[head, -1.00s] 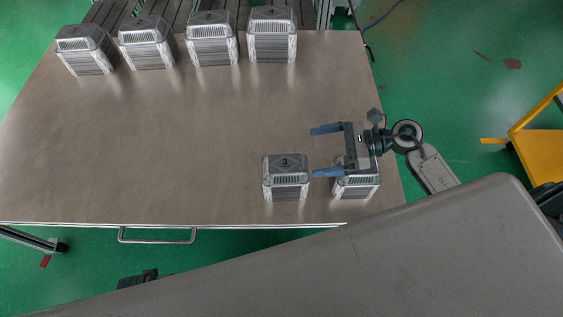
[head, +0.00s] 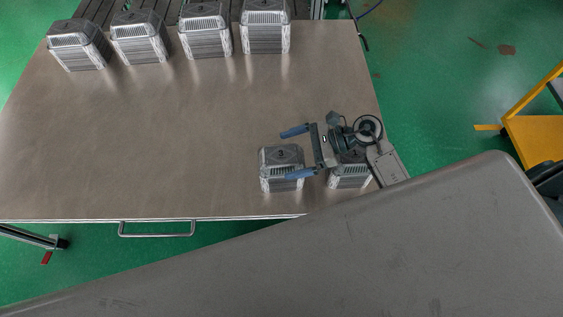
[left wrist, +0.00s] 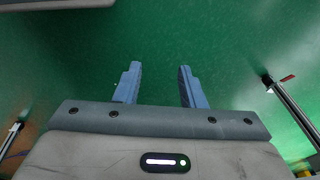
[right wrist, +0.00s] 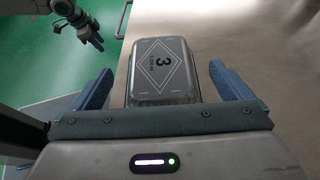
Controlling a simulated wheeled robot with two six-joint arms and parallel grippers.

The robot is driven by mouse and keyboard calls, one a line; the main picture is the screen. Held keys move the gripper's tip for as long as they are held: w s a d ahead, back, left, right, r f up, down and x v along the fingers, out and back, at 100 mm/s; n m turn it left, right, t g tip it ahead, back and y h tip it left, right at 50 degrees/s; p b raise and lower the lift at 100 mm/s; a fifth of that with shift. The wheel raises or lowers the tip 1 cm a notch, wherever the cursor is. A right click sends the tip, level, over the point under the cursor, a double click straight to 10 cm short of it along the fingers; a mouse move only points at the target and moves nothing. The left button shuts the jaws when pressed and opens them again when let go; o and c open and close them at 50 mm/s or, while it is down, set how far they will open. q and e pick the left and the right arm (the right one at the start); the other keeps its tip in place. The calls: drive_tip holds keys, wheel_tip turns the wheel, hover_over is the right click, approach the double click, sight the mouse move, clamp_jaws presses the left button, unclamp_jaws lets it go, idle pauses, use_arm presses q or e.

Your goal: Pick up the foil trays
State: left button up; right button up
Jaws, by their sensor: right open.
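A foil tray marked 3 (head: 281,170) stands at the front right of the table; it also shows in the right wrist view (right wrist: 161,70), between and beyond the fingers. My right gripper (head: 296,152) is open and empty, its blue fingers pointing left, one of them over the near part of tray 3. A second foil tray (head: 349,178) stands just right of it, partly hidden under my right arm. Several more foil trays (head: 139,40) stand in a row along the far edge. My left gripper (left wrist: 160,85) shows only in its wrist view, open and empty above green floor.
The brown table (head: 150,130) is clear in its middle and left. A metal handle (head: 157,230) sticks out at its front edge. A roller conveyor (head: 330,8) lies behind the far row. A yellow frame (head: 535,130) stands on the floor at right.

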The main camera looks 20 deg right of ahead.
sight(275, 161)
drive_tip(key=shift+x, duration=1.7)
use_arm(q)
drive_tip(key=shift+s+a+f, duration=0.1)
drive_tip(key=shift+s+f, duration=0.2)
drive_tip(key=shift+f, duration=0.3)
drive_tip(key=shift+s+f, duration=0.25)
drive_tip(key=shift+f, duration=0.35)
use_arm(e)
drive_tip(key=shift+c, duration=0.4)
drive_tip(key=c, duration=1.5)
drive_tip(key=shift+r, duration=0.1)
